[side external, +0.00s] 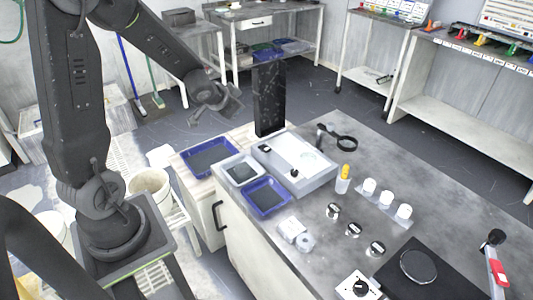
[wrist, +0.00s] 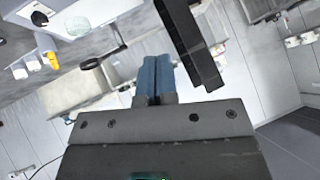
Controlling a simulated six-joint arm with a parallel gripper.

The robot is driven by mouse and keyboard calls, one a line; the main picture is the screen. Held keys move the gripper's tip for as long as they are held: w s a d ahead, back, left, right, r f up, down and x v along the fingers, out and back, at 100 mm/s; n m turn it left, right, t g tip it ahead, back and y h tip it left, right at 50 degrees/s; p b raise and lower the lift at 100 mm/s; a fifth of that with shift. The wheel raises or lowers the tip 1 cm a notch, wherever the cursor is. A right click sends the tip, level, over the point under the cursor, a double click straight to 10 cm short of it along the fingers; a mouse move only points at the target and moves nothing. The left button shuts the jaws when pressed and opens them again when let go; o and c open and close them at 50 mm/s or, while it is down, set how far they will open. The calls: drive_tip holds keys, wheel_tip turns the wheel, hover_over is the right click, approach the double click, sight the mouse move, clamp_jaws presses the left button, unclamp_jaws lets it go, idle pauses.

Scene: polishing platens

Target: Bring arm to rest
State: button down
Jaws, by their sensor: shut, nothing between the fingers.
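My gripper (side external: 232,106) hangs in the air at the end of my dark arm in the side external view, left of the black column and above the blue trays. In the wrist view the two blue-grey fingers (wrist: 154,80) lie against each other, shut and empty. The dark column (wrist: 187,40) stands just beyond and to the right of the fingers in that view. Nothing touches the gripper.
The grey worktop (side external: 330,240) carries a white tray unit (side external: 318,178), white jars, small sample pucks, a yellow-topped bottle (side external: 343,181) and a round platen (side external: 418,264). Blue trays (side external: 212,157) sit at its left end. The black column (side external: 269,100) rises near the gripper. Benches line the walls.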

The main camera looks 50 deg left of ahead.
drive_tip(key=s+d+r+g+h, duration=0.1)
drive_tip(key=s+d+r, duration=0.5)
drive_tip(key=s+d, duration=0.3)
drive_tip(key=s+d+r+g+h, duration=0.2)
drive_tip(key=s+d+r, duration=0.4)
drive_tip(key=s+d, duration=0.3)
drive_tip(key=d, duration=0.2)
drive_tip(key=shift+s+d+r, duration=0.35)
drive_tip(key=shift+s, duration=0.05)
